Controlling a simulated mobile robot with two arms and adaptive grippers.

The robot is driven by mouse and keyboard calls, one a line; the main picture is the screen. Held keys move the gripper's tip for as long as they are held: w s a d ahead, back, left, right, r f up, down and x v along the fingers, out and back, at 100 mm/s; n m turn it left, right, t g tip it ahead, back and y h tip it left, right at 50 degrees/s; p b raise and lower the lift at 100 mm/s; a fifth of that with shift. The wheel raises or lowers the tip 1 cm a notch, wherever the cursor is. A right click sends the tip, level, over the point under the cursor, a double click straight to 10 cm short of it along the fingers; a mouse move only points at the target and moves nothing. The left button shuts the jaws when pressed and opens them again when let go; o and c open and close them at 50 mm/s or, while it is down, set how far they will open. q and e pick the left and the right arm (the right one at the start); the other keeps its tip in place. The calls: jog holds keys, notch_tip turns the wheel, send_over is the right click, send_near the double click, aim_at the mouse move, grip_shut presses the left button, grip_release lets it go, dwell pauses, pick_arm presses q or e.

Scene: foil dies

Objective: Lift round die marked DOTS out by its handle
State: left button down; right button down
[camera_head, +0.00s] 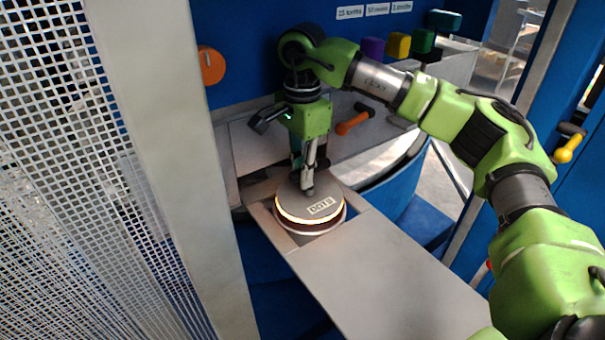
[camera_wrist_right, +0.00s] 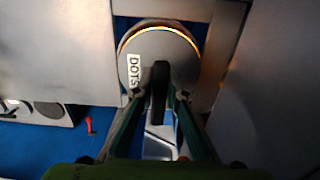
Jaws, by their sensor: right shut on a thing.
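The round die (camera_head: 308,209) is a grey disc with a bright gold rim and a label reading DOTS. It sits at the opening in the metal plate; I cannot tell whether it is fully seated or slightly raised. My right gripper (camera_head: 308,190) points down over it and is shut on its handle. In the right wrist view the die (camera_wrist_right: 140,52) shows with its label at the left, and the dark upright handle (camera_wrist_right: 160,90) stands between the fingers of the gripper (camera_wrist_right: 165,98). The left gripper is not in view.
The metal plate (camera_head: 385,275) runs toward the front right. A perforated metal guard (camera_head: 80,150) and post stand at the left. An orange knob (camera_head: 211,65), an orange-handled lever (camera_head: 352,123) and coloured blocks (camera_head: 397,45) are at the back. A blue drum (camera_head: 415,215) stands at the right.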

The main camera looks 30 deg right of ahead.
jog(key=shift+r, duration=4.6)
jog(key=shift+r, duration=0.15)
